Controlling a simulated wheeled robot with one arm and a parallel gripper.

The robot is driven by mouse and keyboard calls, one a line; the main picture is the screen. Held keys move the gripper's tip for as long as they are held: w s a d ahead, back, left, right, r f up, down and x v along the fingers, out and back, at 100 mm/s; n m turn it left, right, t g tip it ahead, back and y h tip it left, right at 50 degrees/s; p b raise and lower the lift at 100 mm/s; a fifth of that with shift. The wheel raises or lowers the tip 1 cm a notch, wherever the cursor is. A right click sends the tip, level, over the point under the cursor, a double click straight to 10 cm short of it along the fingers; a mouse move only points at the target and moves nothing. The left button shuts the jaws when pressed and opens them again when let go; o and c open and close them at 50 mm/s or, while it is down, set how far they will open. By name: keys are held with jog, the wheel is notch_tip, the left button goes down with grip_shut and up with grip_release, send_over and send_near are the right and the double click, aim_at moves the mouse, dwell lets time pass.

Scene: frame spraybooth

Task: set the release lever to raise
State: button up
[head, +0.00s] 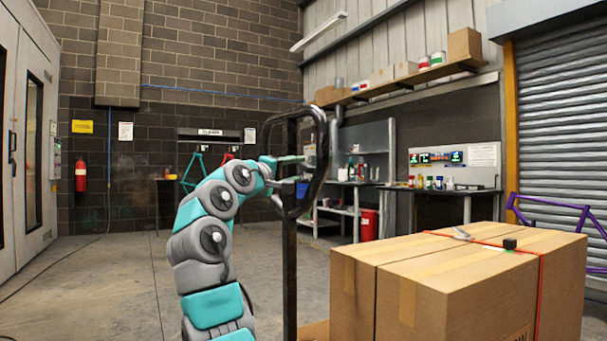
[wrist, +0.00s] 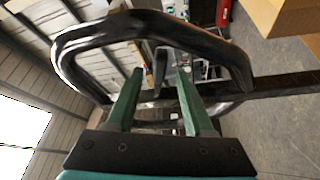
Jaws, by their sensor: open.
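The black loop handle (head: 322,150) stands upright on a dark post (head: 290,265) in the middle of the head view. The loop also fills the upper part of the wrist view (wrist: 75,50). A small dark lever (wrist: 160,66) shows inside the loop in the wrist view, between and just beyond my fingertips. I cannot tell its setting. My gripper (head: 297,170) is at the loop's opening. Its two green fingers are apart in the wrist view (wrist: 159,80), with nothing seen held between them. Whether a finger touches the lever is unclear.
Large strapped cardboard boxes (head: 440,285) stand close by on the right. A workbench (head: 440,190) and a shelf (head: 420,78) line the back wall. A red extinguisher (head: 81,176) hangs at the left. The floor (head: 110,275) at left is mostly clear, with a cable along it.

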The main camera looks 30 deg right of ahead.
jog(key=v, duration=0.2)
jog(key=shift+s+a, duration=0.15)
jog(key=shift+a, duration=0.1)
dwell(0.3)
jog(key=w+a+f+n+y+p, duration=0.2)
jog(key=w+f+n+y, duration=0.1)
jog(key=f+y, duration=0.2)
jog(key=s+a+f+m+g+y+p, duration=0.15)
jog(key=s+f+g+y, duration=0.3)
jog(key=s+f, duration=1.1)
jog(key=s+a+f+m+g+y+p, duration=0.1)
jog(key=s+a+f+g+y, duration=0.1)
jog(key=s+a+f, duration=0.3)
jog(key=s+a+f+m+g+y+p, duration=0.1)
jog(key=s+a+f, duration=0.4)
jog(key=s+f, duration=0.6)
jog(key=s+a+f+m+g+y+p, duration=0.1)
jog(key=s+a+f+g+y, duration=0.2)
jog(key=s+f, duration=0.6)
jog(key=s+a+y, duration=0.1)
jog(key=s+a, duration=0.1)
jog(key=s, duration=1)
jog(key=shift+a+m+y+p, duration=0.25)
jog(key=shift+m+y+p, duration=0.1)
